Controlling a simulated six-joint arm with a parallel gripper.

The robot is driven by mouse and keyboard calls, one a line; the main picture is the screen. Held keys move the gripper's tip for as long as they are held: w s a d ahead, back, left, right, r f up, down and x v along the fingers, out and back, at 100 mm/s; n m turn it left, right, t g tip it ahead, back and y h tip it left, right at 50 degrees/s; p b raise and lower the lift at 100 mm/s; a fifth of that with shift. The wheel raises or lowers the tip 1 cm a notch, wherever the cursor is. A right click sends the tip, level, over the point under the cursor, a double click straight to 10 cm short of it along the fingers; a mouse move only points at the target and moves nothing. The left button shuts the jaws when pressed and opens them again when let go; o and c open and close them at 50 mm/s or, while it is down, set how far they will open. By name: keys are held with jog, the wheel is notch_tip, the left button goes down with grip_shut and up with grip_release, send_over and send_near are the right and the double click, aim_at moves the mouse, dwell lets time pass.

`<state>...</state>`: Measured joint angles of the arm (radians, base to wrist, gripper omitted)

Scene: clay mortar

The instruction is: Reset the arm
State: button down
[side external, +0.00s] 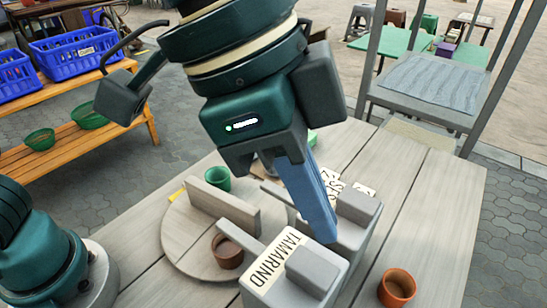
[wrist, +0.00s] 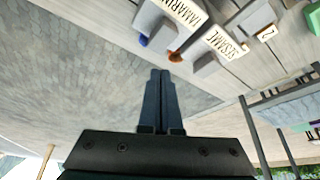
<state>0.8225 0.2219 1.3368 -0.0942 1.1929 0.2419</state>
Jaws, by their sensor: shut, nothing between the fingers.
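My gripper (side external: 325,236) is shut and empty, its two long blue fingers together and pointing down. In the side view its tips overlap the grey boxes; I cannot tell the exact gap. In the wrist view the closed fingers (wrist: 160,73) lie clear of anything, with the paving beyond them. A grey box labelled TAMARIND (side external: 277,258) stands at the table's front. The SESAME label (wrist: 227,41) shows in the wrist view on a second box, which in the side view (side external: 352,232) is partly hidden behind the fingers.
A round wooden board (side external: 180,232) carries a raised wooden bar (side external: 222,204), a green cup (side external: 217,180) and a brown cup (side external: 227,252). A terracotta cup (side external: 397,288) stands at the front right. The table's right side (side external: 440,205) is clear. A metal-framed stand (side external: 425,95) rises behind.

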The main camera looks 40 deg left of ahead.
jog(key=shift+r, duration=0.4)
jog(key=w+a+r+n+t+y, duration=0.1)
jog(key=a+n+t, duration=0.15)
jog(key=a, duration=0.55)
jog(key=w+a+r+n+t, duration=0.15)
jog(key=a+n, duration=0.25)
jog(key=a, duration=0.4)
jog(key=s+a+f+n+y, duration=0.3)
jog(key=s+a+f+n, duration=0.2)
jog(key=a+f, duration=0.4)
jog(key=shift+s+a+f+g, duration=0.2)
jog(key=shift+s+f+g, duration=0.2)
jog(key=shift+s+f, duration=0.1)
